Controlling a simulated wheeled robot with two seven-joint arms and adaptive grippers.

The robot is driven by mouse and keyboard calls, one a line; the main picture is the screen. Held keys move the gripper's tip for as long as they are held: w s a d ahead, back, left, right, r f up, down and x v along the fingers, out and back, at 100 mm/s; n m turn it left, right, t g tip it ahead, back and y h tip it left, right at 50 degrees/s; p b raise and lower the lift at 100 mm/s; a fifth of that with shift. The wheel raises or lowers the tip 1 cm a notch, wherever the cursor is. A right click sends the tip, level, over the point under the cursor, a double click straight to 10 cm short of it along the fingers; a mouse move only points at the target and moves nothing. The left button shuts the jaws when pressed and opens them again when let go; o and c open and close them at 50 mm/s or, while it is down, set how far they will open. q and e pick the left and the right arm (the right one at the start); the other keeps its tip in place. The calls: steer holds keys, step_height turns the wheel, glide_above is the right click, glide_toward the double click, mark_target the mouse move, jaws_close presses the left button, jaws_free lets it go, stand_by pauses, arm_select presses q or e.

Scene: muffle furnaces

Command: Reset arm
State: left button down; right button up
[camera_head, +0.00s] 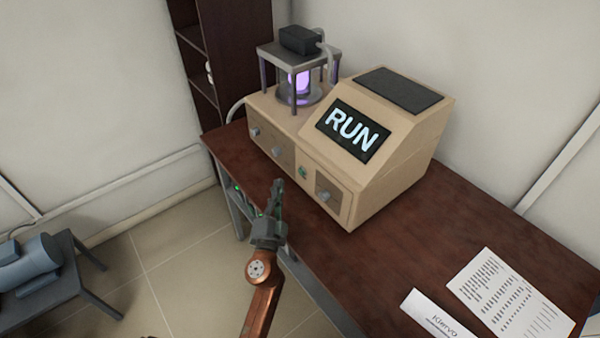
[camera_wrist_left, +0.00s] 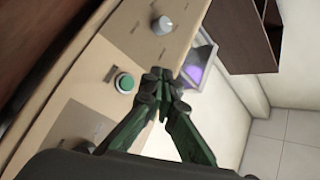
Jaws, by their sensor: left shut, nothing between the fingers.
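My left gripper (camera_head: 277,190) is shut and empty in the head view, in front of the beige machine (camera_head: 410,150) and over the table's front edge. In the left wrist view its fingertips (camera_wrist_left: 162,78) meet, with the machine's front panel behind them. A green button (camera_head: 303,171) is on that panel, and it also shows in the left wrist view (camera_wrist_left: 125,83). The machine's screen (camera_head: 352,131) reads RUN. A glass chamber (camera_head: 299,85) on the machine's left part glows purple. My right gripper is in neither view.
The machine stands on a dark brown table (camera_head: 400,235). A printed sheet (camera_head: 510,295) and a white name card (camera_head: 440,315) lie on its right part. A dark shelf (camera_head: 222,50) stands behind. A small side table (camera_head: 75,285) with a grey-blue device (camera_head: 30,262) is at lower left.

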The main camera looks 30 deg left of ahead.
arm_select(q)
steer(key=s+a+f+n+g+y, duration=0.1)
steer(key=s+a+f+n+g, duration=0.8)
steer(key=s+f, duration=0.55)
steer(key=s+d+f+m+g+h, duration=0.1)
steer(key=s+d+f+g+h, duration=0.3)
steer(key=s+d+f, duration=0.5)
steer(key=s+d+f+m+g+h, duration=0.1)
steer(key=s+d+f+g+h, duration=0.25)
steer(key=s+f, duration=0.7)
steer(key=s+f+g+p, duration=0.1)
steer(key=s+f, duration=0.2)
steer(key=f, duration=0.9)
steer(key=s+f+p, duration=0.2)
steer(key=s+f, duration=0.1)
steer(key=f, duration=1)
steer(key=s+f, duration=0.6)
steer(key=s, duration=0.3)
steer(key=s+f+m+g+h+p, duration=0.1)
steer(key=s+f, duration=0.6)
steer(key=s, duration=0.3)
steer(key=shift+d, duration=0.35)
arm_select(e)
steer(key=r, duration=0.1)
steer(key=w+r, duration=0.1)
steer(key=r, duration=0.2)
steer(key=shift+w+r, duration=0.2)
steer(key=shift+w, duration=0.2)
